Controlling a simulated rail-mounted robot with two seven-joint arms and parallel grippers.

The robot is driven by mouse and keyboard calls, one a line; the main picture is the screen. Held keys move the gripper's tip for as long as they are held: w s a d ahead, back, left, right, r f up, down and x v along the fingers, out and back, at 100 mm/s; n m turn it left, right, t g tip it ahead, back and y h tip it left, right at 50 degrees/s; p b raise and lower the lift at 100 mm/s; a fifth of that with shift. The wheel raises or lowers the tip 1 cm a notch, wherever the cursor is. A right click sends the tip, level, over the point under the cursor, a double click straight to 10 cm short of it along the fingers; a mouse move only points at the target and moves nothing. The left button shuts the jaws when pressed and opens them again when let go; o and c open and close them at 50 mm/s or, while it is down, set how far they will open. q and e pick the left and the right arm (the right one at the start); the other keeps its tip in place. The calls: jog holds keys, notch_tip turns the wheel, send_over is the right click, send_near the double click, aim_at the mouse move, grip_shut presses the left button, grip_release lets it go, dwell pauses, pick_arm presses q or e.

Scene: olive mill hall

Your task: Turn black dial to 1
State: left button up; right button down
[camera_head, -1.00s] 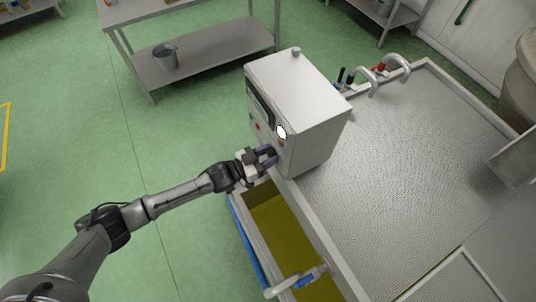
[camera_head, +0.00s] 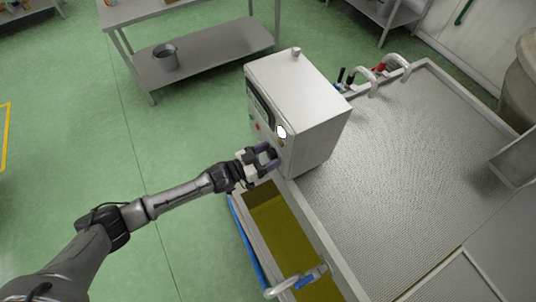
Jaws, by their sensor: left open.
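A white control box (camera_head: 300,88) stands at the corner of the metal vat, with a dark panel (camera_head: 260,101) and a red button (camera_head: 257,127) on its front face. A bright white round spot (camera_head: 281,131) also shows on that face. I cannot make out the black dial; it may be hidden or too small to tell. My left gripper (camera_head: 272,158) is open, close to the lower part of the front face, its fingers pointing at the box. Whether it touches anything is unclear. My right gripper is not in view.
A vat with a perforated metal top (camera_head: 410,165) fills the right side. A trough of yellow-green liquid (camera_head: 285,230) lies below the box, with a blue-handled pipe (camera_head: 300,281) at its near end. A shelf table with a bucket (camera_head: 165,57) stands behind. Green floor at left is clear.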

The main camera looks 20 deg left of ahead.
pick_arm(q)
jog(key=b+v, duration=0.2)
jog(key=v, duration=1.1)
jog(key=shift+s+a, duration=0.25)
jog(key=shift+s, duration=0.05)
dwell(0.3)
